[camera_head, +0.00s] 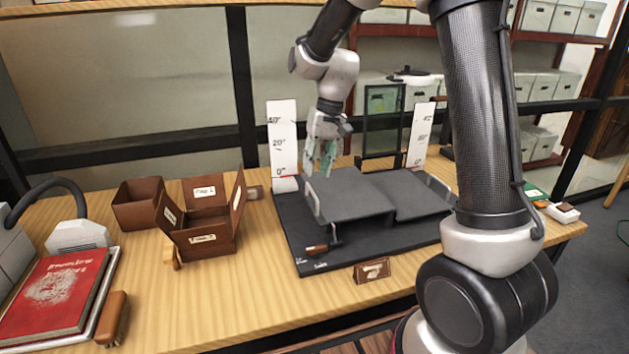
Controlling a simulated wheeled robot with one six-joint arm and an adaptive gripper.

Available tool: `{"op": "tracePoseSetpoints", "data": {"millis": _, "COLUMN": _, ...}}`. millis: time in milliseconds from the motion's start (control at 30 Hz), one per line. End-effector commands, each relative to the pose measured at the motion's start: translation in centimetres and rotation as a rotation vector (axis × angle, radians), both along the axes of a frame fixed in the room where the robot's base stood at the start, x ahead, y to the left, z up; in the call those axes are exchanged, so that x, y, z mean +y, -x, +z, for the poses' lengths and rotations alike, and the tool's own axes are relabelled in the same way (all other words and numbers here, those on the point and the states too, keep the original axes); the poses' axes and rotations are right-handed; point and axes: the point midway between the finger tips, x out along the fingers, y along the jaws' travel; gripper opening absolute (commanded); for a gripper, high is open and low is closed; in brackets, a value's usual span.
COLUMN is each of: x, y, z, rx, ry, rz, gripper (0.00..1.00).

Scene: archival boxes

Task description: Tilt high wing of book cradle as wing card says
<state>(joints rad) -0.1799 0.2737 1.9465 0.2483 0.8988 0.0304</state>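The book cradle's dark grey base (290,225) lies on the wooden table. Its left wing (348,195) looks slightly higher than the right wing (410,195), and both look near flat. A pale handle (313,201) is on the left wing's outer edge. A white scale (283,140) marked 0, 20 and 40 degrees stands behind the left side; another scale (421,135) stands at the right. A brown wing card (372,270) in front seems to read 40°; its upper line is too small to read. My gripper (321,168) hangs above the left wing's back edge, fingers apart and empty.
A small wooden-handled part (318,249) sits at the base's front left. Brown boxes (205,222) with labelled flaps stand left. A red book (55,290) and a brush-like block (112,315) lie far left. A dark frame (382,122) stands behind the cradle.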

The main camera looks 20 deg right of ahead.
Motion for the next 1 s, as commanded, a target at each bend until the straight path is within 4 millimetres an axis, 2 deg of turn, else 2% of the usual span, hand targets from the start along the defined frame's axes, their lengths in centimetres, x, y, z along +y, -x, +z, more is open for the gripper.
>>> {"op": "tracePoseSetpoints", "data": {"millis": 100, "x": 0.4, "y": 0.1, "z": -2.2, "rx": 0.005, "ry": 0.001, "rz": 0.001, "gripper": 0.30}}
{"op": "tracePoseSetpoints", "data": {"millis": 300, "x": 0.9, "y": 0.1, "z": -4.9, "rx": 0.004, "ry": 0.001, "rz": 0.001, "gripper": 0.30}}
{"op": "tracePoseSetpoints", "data": {"millis": 667, "x": 1.1, "y": 0.1, "z": -5.6, "rx": 0.002, "ry": 0.001, "rz": 0.001, "gripper": 0.30}}
{"op": "tracePoseSetpoints", "data": {"millis": 833, "x": 1.1, "y": 0.1, "z": -5.6, "rx": 0.001, "ry": 0.001, "rz": 0.001, "gripper": 0.01}}
{"op": "tracePoseSetpoints", "data": {"millis": 1000, "x": 1.1, "y": 0.1, "z": -5.6, "rx": 0.001, "ry": 0.001, "rz": 0.001, "gripper": 0.00}}
